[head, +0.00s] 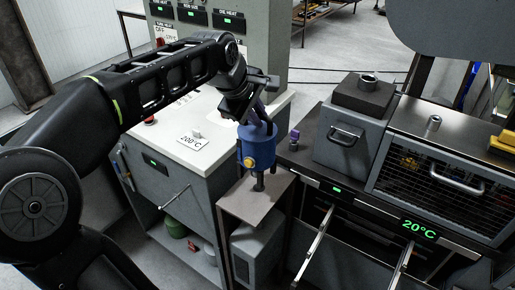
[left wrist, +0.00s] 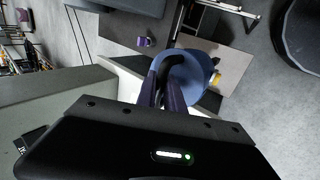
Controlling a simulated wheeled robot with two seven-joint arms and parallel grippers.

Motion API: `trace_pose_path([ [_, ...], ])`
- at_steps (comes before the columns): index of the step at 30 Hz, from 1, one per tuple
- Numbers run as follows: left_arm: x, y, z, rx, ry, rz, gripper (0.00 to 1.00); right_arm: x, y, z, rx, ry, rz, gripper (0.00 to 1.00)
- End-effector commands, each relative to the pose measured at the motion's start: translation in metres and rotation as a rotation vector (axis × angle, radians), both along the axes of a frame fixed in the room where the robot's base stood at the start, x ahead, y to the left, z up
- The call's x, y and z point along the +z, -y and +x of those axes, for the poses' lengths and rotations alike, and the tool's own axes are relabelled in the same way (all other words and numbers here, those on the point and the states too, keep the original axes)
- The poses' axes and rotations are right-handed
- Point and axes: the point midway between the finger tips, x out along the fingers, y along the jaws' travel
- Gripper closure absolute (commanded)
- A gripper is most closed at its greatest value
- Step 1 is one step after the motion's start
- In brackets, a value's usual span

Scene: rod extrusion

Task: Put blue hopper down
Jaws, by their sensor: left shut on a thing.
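The blue hopper (head: 256,148) is upright, with a yellow round part on its side and a dark spout below. My left gripper (head: 260,122) reaches down from above and is shut on the hopper's upper part. In the left wrist view the round blue hopper (left wrist: 188,72) shows just beyond the fingers of my left gripper (left wrist: 161,92). The hopper is over a small stand with a flat grey-brown top (head: 238,204). I cannot tell whether the spout touches that top. My right gripper is not in view.
A dark machine with a grey block (head: 350,140) and a mesh guard (head: 440,185) stands to the right. A small purple object (head: 294,140) sits close to the hopper's right.

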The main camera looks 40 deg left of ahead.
Motion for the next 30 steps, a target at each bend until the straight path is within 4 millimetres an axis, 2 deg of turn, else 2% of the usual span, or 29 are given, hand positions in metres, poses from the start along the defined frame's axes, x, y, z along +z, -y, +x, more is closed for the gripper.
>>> trace_pose_path([
  [5, -0.021, 0.0, 0.001, 0.0, 0.004, 0.002, 1.0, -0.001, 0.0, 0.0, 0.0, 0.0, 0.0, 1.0],
  [16, -0.025, 0.0, 0.001, 0.0, 0.006, 0.002, 1.0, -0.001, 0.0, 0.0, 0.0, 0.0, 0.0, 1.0],
  [24, -0.056, 0.0, 0.0, -0.001, 0.003, 0.001, 1.0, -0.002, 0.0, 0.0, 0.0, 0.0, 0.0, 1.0],
  [30, -0.061, 0.0, 0.001, 0.0, 0.007, 0.002, 1.0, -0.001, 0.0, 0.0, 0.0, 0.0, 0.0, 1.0],
])
